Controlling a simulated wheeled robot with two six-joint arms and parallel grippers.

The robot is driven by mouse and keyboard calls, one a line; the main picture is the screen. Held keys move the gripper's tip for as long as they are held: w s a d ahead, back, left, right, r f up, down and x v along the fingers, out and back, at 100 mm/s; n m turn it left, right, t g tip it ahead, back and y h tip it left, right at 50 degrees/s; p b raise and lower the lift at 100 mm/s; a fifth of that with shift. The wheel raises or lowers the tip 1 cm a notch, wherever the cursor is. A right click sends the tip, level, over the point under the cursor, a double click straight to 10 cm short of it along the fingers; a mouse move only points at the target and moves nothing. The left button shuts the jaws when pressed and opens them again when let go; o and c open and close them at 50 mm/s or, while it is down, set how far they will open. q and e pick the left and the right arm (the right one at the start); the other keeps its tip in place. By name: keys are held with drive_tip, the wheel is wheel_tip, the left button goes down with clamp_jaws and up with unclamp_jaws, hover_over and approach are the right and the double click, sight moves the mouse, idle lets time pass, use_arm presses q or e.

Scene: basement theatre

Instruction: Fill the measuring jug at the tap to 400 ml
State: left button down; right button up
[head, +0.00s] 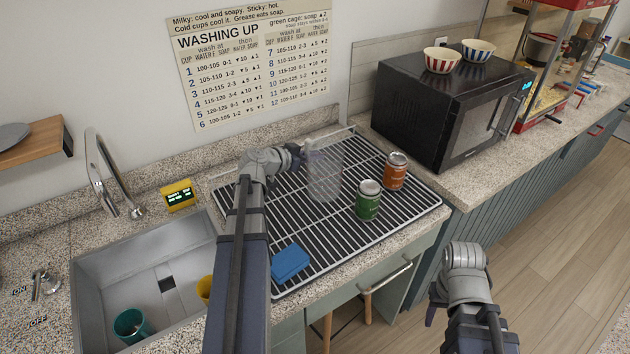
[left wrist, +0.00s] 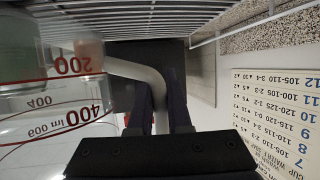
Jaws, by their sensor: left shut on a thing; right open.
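The clear measuring jug (head: 323,175) stands upright on the back part of the wire drying rack. In the left wrist view the jug (left wrist: 50,110) shows red marks of 200, 400 and 600 ml; I see no water in it. My left gripper (head: 300,152) is shut on its pale handle (left wrist: 135,72). The tap (head: 105,170) arches over the steel sink (head: 90,290) at the left, with no stream visible. A lever (head: 44,284) with ON and OFF labels is left of the sink. My right gripper (head: 437,312) is open and empty, low in front of the counter; its fingers are partly hidden.
A teal cup (head: 130,325) and a yellow cup (head: 204,289) are in the sink. A yellow display box (head: 178,196) stands behind it. A microwave (head: 440,105) is right.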

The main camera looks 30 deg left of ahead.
use_arm(q)
drive_tip(key=shift+f+b, duration=0.35)
drive_tip(key=shift+f, duration=0.55)
use_arm(e)
drive_tip(key=shift+f, duration=0.95)
use_arm(q)
drive_tip(key=shift+f, duration=0.15)
use_arm(e)
drive_tip(key=shift+f, duration=0.1)
use_arm(q)
wheel_tip(320, 180, down, 3)
drive_tip(key=b, duration=0.3)
drive_tip(key=shift+f+b, duration=0.2)
drive_tip(key=shift+b, duration=0.15)
use_arm(e)
wheel_tip(320, 180, down, 4)
drive_tip(key=shift+r, duration=0.25)
use_arm(q)
drive_tip(key=shift+f, duration=0.2)
drive_tip(key=c, duration=0.9)
unclamp_jaws()
use_arm(e)
drive_tip(key=shift+f, duration=0.15)
use_arm(q)
drive_tip(key=shift+o, duration=0.2)
drive_tip(key=shift+r, duration=0.1)
